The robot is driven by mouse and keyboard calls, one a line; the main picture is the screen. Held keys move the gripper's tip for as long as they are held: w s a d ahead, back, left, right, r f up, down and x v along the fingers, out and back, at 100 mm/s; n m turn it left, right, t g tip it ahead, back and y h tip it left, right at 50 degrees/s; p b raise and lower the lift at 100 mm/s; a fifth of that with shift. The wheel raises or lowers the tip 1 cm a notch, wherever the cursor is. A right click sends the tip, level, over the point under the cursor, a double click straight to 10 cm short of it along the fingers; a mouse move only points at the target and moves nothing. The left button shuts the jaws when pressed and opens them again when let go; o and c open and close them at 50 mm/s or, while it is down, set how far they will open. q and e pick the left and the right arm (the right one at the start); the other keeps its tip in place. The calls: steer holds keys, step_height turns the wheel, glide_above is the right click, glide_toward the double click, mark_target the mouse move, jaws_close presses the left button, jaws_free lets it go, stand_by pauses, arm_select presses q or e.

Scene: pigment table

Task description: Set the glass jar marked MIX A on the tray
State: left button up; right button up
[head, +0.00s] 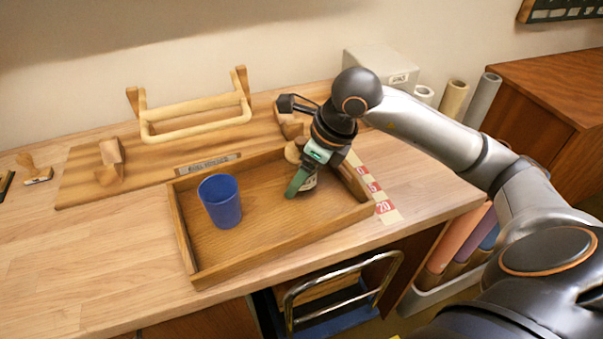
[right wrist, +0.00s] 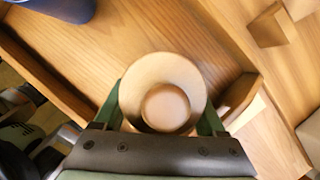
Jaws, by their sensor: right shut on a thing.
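The wooden tray (head: 262,246) lies on the bench, with low walls all round. In the right wrist view, the jar's round tan lid (right wrist: 165,92) sits between the two fingers. No marking on it can be read. The jar looks upright and within the tray walls; I cannot tell whether its base touches the tray floor. My left gripper is not in view.
A blue cup (head: 220,202) stands in the left part of the tray. Behind the tray is a wooden board (head: 80,183) with a wooden frame (head: 196,116). A red and white numbered strip (head: 383,207) lies at the tray's right. The tray's front middle is clear.

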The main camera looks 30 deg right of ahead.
steer(key=shift+f, duration=0.2)
steer(key=o, duration=1.6)
steer(key=shift+c, duration=0.2)
steer(key=shift+r, duration=0.5)
steer(key=p+v, duration=0.1)
steer(key=v, duration=1)
steer(key=shift+r, duration=0.2)
steer(key=shift+s, duration=0.15)
